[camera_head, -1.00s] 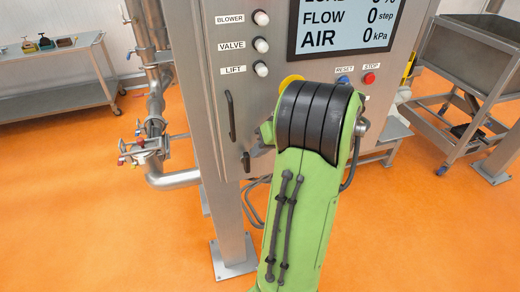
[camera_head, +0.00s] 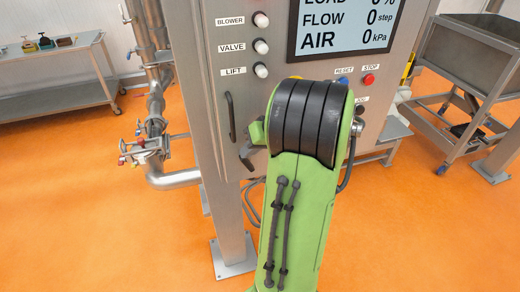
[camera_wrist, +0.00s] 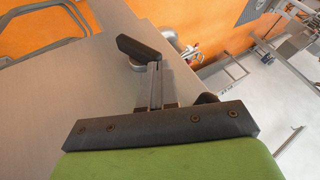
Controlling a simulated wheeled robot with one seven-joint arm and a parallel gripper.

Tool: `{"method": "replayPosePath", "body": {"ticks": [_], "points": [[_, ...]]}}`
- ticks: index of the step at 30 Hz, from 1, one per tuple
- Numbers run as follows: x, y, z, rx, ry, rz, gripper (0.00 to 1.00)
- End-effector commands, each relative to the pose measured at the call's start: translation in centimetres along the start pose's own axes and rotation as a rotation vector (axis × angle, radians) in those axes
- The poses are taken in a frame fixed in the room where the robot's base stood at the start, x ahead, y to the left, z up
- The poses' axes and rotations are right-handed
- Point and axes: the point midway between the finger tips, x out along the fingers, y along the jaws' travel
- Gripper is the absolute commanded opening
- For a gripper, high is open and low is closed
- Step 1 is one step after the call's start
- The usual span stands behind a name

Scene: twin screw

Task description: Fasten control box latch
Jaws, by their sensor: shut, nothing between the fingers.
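The control box (camera_head: 212,75) stands upright with a grey front. Its latch (camera_head: 246,157) is a small dark lever low on the front, just left of my arm. In the head view my arm hides the fingers.
A vertical door handle (camera_head: 230,118) sits above and left of the latch. Labelled knobs and a display (camera_head: 343,25) are above. Steel pipes (camera_head: 155,110) with valves stand left of the box. A grey cart (camera_head: 470,55) is at right. Orange floor is open in front.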

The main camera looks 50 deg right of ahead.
Motion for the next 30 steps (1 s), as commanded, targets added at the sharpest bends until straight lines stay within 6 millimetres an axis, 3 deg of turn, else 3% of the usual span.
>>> {"method": "replayPosePath", "body": {"ticks": [12, 30], "points": [[1.2, -1.7, 0.1, -0.002, -0.001, 0.000, 0.00], [1.7, -2.2, 0.2, 0.000, 0.000, 0.001, 0.00]]}}
